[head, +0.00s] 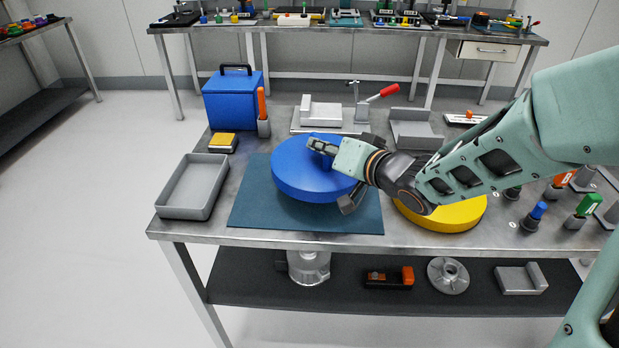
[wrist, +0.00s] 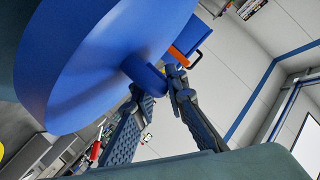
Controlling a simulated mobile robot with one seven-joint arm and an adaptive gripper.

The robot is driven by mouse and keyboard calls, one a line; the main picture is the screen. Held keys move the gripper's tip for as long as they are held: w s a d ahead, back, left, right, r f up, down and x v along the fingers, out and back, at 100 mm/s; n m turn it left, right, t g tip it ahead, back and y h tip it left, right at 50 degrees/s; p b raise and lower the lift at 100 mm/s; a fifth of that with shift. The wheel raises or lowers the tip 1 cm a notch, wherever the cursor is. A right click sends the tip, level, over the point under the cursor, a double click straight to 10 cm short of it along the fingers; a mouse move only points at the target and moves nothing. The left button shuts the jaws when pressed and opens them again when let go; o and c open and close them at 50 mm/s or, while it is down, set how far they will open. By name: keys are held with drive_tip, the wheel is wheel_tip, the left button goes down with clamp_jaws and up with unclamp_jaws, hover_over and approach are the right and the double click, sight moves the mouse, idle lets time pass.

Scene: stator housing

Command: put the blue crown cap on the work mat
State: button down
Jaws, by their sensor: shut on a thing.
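The blue crown cap (head: 305,178) is a wide round disc. It is over the teal work mat (head: 262,212) in the head view; I cannot tell for sure whether its underside touches the mat. My gripper (head: 322,147) is shut on the small knob at the top of the cap. The wrist view shows the cap (wrist: 85,70) large at the left, tilted in that picture, with its knob between the fingers of my gripper (wrist: 160,82). The cap and my arm hide the middle and part of the right side of the mat.
A yellow round cap (head: 450,215) lies right of the mat, partly under my arm. A grey tray (head: 192,187) stands left of the mat. A blue box (head: 234,100), an orange-handled tool (head: 262,112) and a toggle-clamp fixture (head: 335,117) stand behind.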

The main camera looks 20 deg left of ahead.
sight(333, 178)
drive_tip(key=shift+w+a+f+b, duration=0.1)
drive_tip(key=shift+a+f+b, duration=0.3)
drive_tip(key=shift+a+f, duration=0.75)
drive_tip(key=shift+a+f+b, duration=0.2)
drive_tip(key=shift+f+b, duration=0.6)
drive_tip(key=shift+f, duration=1.1)
drive_tip(key=shift+f, duration=0.1)
drive_tip(key=c, duration=1.9)
unclamp_jaws()
drive_tip(key=shift+c, duration=0.2)
drive_tip(key=p+v, duration=0.1)
drive_tip(key=v, duration=0.8)
drive_tip(key=shift+d+p, duration=0.3)
drive_tip(key=shift+p, duration=0.1)
drive_tip(key=shift+b+v, duration=0.9)
drive_tip(key=shift+v, duration=0.4)
drive_tip(key=shift+a+r, duration=0.1)
drive_tip(key=shift+r, duration=0.2)
